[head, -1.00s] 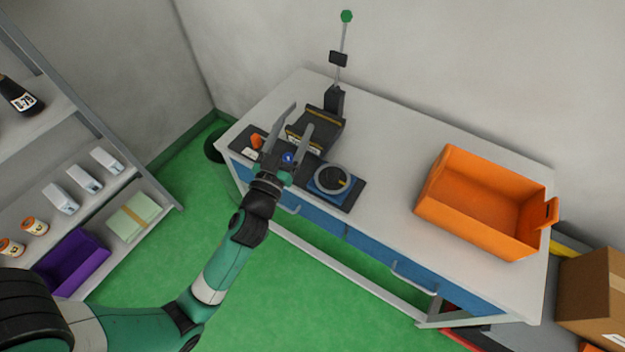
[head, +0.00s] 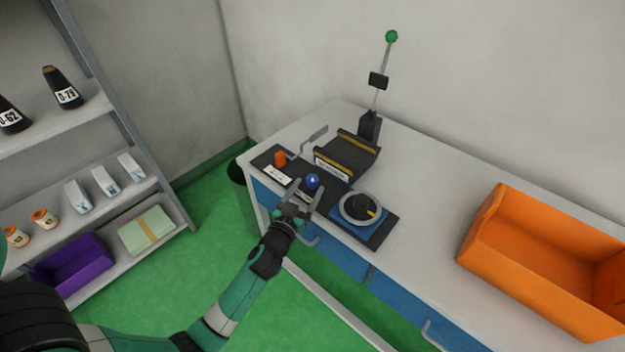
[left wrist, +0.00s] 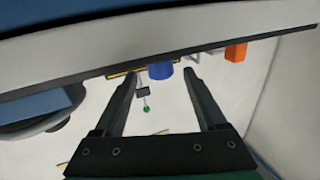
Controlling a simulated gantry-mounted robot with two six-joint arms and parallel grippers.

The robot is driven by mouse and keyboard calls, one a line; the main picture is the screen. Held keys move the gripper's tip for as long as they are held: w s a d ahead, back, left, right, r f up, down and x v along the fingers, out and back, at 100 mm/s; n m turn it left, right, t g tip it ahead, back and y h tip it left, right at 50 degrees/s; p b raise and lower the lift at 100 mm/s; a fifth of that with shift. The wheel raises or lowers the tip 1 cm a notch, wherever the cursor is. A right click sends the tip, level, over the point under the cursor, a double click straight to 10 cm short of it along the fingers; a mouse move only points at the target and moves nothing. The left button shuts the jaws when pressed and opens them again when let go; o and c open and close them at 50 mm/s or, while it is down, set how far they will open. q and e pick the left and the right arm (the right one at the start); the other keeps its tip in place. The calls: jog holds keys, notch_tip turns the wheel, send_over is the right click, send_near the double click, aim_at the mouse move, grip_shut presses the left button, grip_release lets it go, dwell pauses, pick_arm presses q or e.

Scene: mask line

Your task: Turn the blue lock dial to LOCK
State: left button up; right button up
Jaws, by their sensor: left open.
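The blue lock dial is a small blue knob (head: 313,181) on a dark panel at the front left part of the workbench. It also shows in the left wrist view as a short blue cylinder (left wrist: 160,70). My left gripper (head: 301,197) is open at the front edge of the panel, just short of the knob. In the left wrist view the knob appears between the two fingertips (left wrist: 161,76), with no visible contact. I cannot read any LOCK marking or the dial's setting. My right gripper is in neither view.
An orange knob (head: 280,158) and a white label stand left of the blue knob. A round grey dial (head: 361,208) on a blue base is at its right. A black fixture (head: 347,155) lies behind. An orange bin (head: 545,262) stands at right; bare bench lies between.

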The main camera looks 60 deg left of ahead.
aim_at(310, 184)
pick_arm(q)
jog(key=x, duration=0.4)
grip_shut()
dwell(0.4)
